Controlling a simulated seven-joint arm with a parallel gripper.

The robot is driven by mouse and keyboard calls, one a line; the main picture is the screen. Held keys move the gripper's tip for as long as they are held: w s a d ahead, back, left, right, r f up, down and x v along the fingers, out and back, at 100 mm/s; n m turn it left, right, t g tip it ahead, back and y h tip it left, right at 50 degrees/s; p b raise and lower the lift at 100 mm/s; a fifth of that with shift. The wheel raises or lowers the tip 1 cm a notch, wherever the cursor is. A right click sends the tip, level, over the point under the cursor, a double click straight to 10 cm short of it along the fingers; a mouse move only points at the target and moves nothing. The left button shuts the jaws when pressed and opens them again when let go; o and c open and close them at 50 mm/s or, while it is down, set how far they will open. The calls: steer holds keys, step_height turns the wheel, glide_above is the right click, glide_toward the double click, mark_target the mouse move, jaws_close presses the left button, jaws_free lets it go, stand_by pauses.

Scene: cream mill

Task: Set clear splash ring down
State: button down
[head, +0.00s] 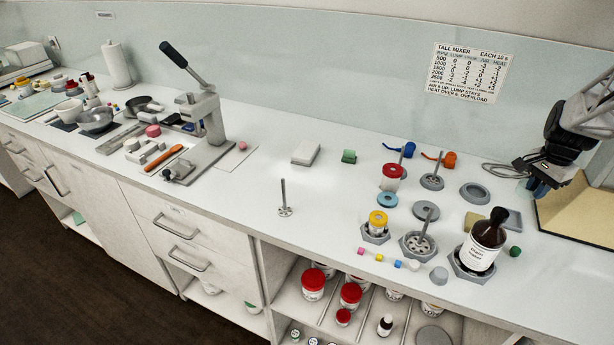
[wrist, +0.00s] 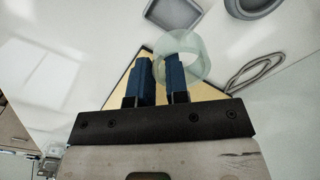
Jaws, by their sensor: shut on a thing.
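The clear splash ring (wrist: 196,72) is a pale, see-through band in the wrist view. My gripper (wrist: 157,57) has its two blue fingers close together at the ring's near left side. The right finger overlaps the ring's opening and the left finger is just outside its wall, so the wall is pinched between them. In the head view my gripper (head: 539,187) is at the right, above the counter near the tan board. The gap between the ring and the surface below cannot be judged.
The tan board (head: 580,218) lies below my arm, beside a looped cable (head: 503,171). Open white counter (head: 245,215) lies further left.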

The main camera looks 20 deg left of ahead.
steer(key=a+n, duration=0.1)
steer(key=a, duration=1)
steer(key=w+a+n, duration=0.1)
steer(key=a+n, duration=0.1)
steer(key=a, duration=0.9)
steer(key=w+a+n, duration=0.1)
steer(key=a, duration=1.1)
steer(key=shift+n, duration=0.3)
steer(key=s+a+n, duration=0.1)
steer(key=s+a, duration=0.2)
steer(key=a, duration=0.6)
steer(key=s+a+n, duration=0.1)
steer(key=s+a, duration=0.1)
steer(key=a, duration=0.6)
steer(key=n, duration=0.3)
glide_above(275, 186)
steer(key=shift+s+a, duration=0.1)
steer(key=shift+f, duration=0.1)
steer(key=shift+f, duration=2.45)
steer(key=shift+f, duration=0.1)
steer(key=shift+f, duration=2.4)
steer(key=shift+f, duration=0.1)
